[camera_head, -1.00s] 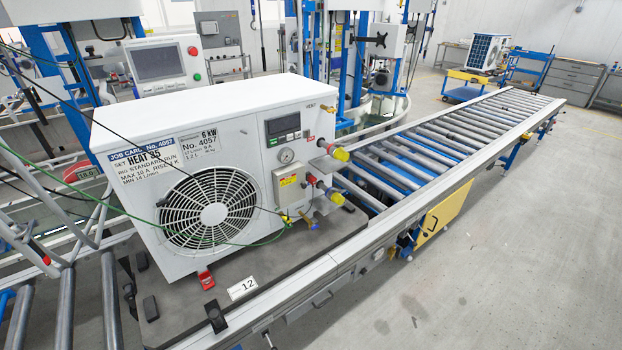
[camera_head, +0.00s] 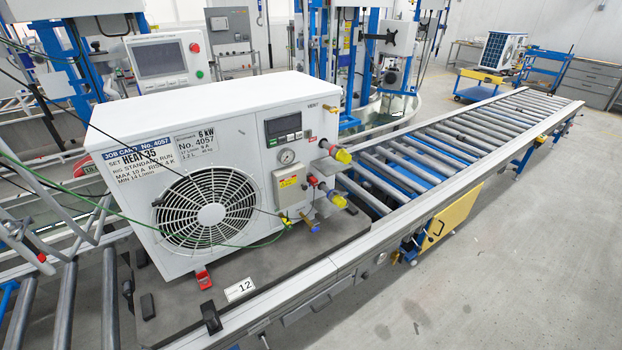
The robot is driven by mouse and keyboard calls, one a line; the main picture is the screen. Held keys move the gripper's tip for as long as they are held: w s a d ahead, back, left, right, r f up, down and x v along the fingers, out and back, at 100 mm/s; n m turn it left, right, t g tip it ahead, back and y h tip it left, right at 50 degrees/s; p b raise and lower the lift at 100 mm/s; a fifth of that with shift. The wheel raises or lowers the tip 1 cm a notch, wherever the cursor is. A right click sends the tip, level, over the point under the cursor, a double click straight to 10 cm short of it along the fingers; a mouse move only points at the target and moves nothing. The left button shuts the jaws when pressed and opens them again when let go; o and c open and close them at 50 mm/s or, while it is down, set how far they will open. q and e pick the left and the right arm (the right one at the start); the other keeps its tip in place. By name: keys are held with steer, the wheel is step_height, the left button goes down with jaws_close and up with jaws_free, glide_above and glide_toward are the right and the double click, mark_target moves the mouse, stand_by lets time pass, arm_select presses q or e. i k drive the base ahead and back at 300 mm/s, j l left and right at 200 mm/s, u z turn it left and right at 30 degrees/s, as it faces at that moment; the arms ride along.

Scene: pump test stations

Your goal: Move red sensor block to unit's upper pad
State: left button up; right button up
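The white unit (camera_head: 225,130) with a round fan grille stands on a dark pallet (camera_head: 275,275) on the roller line. A small red block (camera_head: 203,279) sits at the foot of the unit's front, below the fan. A smaller red piece (camera_head: 312,180) shows among the fittings on the unit's right side. I cannot tell for sure which of these is the sensor block. No upper pad can be clearly made out. A grey box with a yellow label (camera_head: 289,185) is on the front, below the gauge (camera_head: 287,156). Neither of my grippers is in view.
A roller conveyor (camera_head: 450,145) runs away to the upper right. Green and black cables (camera_head: 120,215) cross in front of the unit. Yellow-capped fittings (camera_head: 343,155) stick out at its right. A control screen (camera_head: 160,60) stands behind. The floor at right is clear.

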mark_target(311, 179)
steer(key=i+l+u, duration=0.5)
steer(key=l, duration=0.7)
steer(key=i+l+u, duration=0.2)
steer(key=l+u, duration=0.3)
steer(key=l, duration=0.8)
steer(key=l+u, duration=0.5)
steer(key=l, duration=0.85)
